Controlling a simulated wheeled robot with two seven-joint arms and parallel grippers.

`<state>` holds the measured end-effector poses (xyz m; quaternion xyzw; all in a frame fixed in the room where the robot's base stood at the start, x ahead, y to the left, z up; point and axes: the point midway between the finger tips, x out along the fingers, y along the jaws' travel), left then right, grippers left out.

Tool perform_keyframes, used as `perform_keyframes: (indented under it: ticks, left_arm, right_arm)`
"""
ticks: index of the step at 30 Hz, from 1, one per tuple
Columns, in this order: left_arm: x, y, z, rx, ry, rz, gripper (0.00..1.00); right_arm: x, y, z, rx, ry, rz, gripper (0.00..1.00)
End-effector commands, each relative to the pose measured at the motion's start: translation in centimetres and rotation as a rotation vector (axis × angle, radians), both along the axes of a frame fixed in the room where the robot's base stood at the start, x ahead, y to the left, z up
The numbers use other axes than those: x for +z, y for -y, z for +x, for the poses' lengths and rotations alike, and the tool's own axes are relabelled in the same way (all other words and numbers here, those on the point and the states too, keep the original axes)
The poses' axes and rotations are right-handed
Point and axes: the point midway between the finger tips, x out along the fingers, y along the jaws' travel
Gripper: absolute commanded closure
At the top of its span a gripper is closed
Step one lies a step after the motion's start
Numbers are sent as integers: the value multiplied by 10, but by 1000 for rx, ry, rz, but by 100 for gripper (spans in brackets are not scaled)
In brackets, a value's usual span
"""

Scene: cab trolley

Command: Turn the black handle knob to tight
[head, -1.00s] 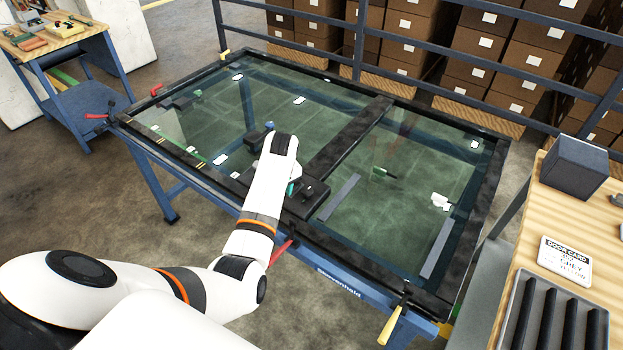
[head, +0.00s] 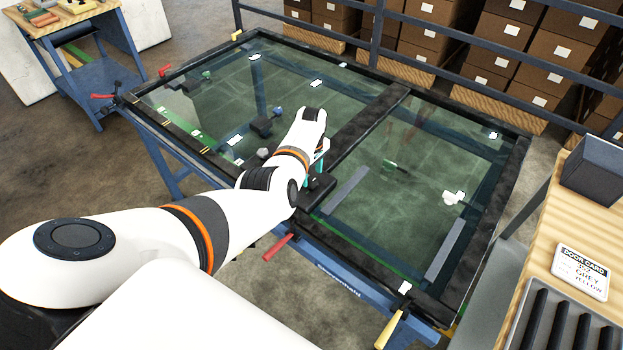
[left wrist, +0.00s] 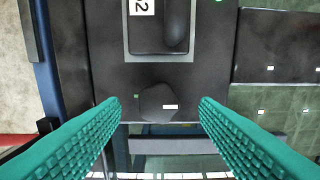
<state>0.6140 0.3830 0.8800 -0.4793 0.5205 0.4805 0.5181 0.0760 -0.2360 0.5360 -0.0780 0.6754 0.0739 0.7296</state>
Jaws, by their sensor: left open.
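The black knob (left wrist: 158,103) shows in the left wrist view as a faceted cap with a pale mark on its right side. A small green mark lies just left of it on the dark frame. My left gripper (left wrist: 157,112) is open, its green fingers on either side of the knob with a gap to each. A black lever handle (left wrist: 178,25) on a grey-edged plate lies above the knob in that view. In the head view my left gripper (head: 322,163) is over the frame's near middle, and my arm hides the knob there.
The black-framed glass door (head: 440,205) lies flat on a blue trolley. A red clamp handle (head: 278,247) and a yellow one (head: 390,329) stick out at the near edge. A wooden bench with a door card (head: 581,271) stands right. A blue rail runs behind.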

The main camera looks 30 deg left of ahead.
Motion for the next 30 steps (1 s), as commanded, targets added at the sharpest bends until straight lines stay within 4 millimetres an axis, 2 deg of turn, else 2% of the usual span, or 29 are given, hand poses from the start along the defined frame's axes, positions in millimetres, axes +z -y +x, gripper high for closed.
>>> perform_keyframes:
  ticks: [1,6,16,24,30]
  left_arm:
    - [-11,-1,0,1,0,0,44]
    - [-22,-1,0,2,1,1,44]
    - [-24,-1,0,1,2,1,44]
    - [-24,-1,0,1,2,1,89]
    - [-24,-1,0,-12,1,1,89]
  right_arm:
    - [-7,0,5,0,8,1,64]
    - [-11,-1,13,0,19,1,64]
    - [-11,-1,11,0,17,2,64]
    - [-12,0,8,0,13,1,64]
    - [-12,0,8,0,12,1,64]
